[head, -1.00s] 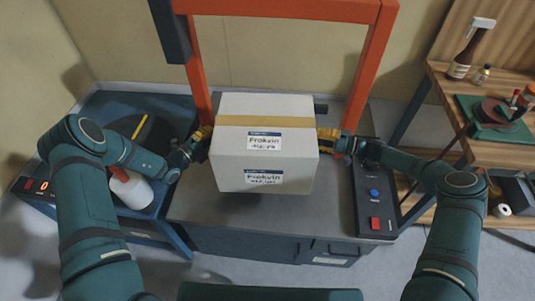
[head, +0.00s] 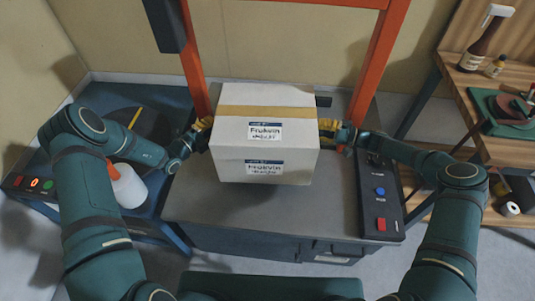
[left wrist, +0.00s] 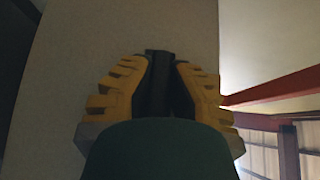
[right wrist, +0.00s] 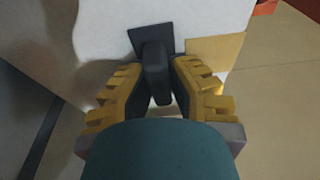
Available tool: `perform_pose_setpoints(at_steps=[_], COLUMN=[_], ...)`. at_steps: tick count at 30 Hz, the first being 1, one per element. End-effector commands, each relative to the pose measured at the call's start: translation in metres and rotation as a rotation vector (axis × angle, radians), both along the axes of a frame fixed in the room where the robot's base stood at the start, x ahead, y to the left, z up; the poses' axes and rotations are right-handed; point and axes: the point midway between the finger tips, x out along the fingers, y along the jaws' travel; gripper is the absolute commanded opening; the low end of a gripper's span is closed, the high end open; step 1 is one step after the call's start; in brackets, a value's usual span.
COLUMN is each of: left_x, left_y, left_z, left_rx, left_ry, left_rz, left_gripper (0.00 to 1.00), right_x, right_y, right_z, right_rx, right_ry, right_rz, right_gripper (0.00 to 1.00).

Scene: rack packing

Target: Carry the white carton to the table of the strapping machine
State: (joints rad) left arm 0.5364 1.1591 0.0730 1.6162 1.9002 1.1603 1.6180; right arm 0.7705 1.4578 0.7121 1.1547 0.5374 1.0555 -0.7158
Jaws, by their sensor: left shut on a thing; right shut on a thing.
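The white carton (head: 262,160), with a tan tape band and two printed labels, is upright between my grippers in the head view. A shadow below it suggests it hangs above the grey table (head: 240,218) of the strapping machine, in front of the orange arch (head: 374,75). My left gripper (head: 203,132) is at its left side; in the left wrist view its yellow fingers close on a dark piece (left wrist: 160,80) against the carton. My right gripper (head: 326,130) is at the right side, shut on a black handle (right wrist: 155,70) on the carton. The carton's underside is hidden.
A blue-topped side stand (head: 100,100) with a white-and-red bottle (head: 128,187) is at left. A control panel (head: 381,200) with buttons edges the table's right side. A wooden bench (head: 450,75) with bottles stands at right. The table's front strip is bare.

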Motion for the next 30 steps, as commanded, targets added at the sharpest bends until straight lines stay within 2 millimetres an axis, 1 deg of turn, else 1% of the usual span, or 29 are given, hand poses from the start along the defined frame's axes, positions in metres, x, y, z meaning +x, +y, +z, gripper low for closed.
perform_pose_setpoints(at_steps=[1, 5, 30], left_x=[0.001, 0.001, 0.001], left_y=[-0.003, -0.003, -0.003], left_z=[0.001, -0.002, -0.034], left_rx=[-0.004, -0.005, -0.004], left_ry=[-0.007, -0.006, -0.007], left_rz=[-0.005, -0.005, -0.005], left_gripper=[0.0, 0.0, 0.0], right_x=[0.0, 0.0, 0.0], right_y=[0.003, 0.003, 0.003], right_z=[0.002, -0.002, -0.034], right_rx=[0.007, 0.007, 0.007], right_ry=[-0.003, -0.003, -0.003], right_rz=[0.005, 0.005, 0.005], right_gripper=[0.0, 0.0, 0.0])
